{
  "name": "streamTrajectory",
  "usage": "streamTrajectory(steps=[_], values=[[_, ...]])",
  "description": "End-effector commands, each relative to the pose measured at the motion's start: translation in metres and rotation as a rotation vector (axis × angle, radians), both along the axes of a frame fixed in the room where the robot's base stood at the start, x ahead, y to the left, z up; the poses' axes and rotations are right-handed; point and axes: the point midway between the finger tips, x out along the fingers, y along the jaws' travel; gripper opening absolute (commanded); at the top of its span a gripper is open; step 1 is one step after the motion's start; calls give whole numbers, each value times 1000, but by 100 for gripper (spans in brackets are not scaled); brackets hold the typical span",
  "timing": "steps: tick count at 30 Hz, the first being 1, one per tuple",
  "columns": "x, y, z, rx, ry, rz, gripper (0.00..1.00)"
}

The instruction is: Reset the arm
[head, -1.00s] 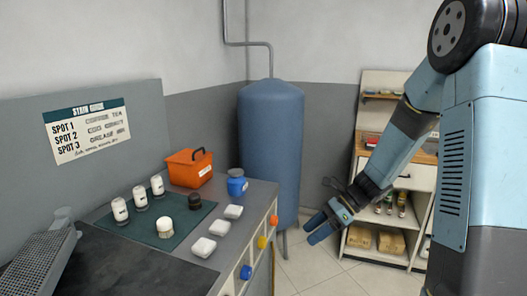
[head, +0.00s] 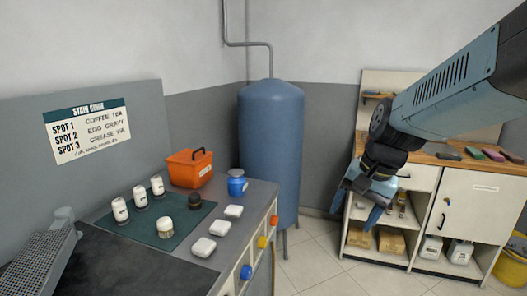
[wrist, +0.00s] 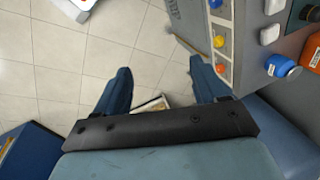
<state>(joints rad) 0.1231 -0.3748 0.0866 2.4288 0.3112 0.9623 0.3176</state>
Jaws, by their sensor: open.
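My gripper (head: 368,208) hangs from my blue arm at the right of the head view, in front of the white cabinet and clear of the counter. In the wrist view its two blue fingers (wrist: 160,82) are spread apart with nothing between them but floor tiles behind. The gripper holds nothing.
The grey counter (head: 258,190) at left carries white bottles, white pads, a brush, an orange box (head: 188,170) and a blue jar (head: 237,184). A blue tank (head: 271,135) stands in the corner. The white cabinet (head: 468,208) is at right, with a yellow bucket (head: 512,268). Floor between is free.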

Motion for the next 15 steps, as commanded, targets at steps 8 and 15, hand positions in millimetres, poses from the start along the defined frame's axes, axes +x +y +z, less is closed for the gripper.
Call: streamTrajectory(steps=[8,15], values=[[-38,-20,37,-190,-216,241,71],[-62,-35,58,-326,-348,396,71]])
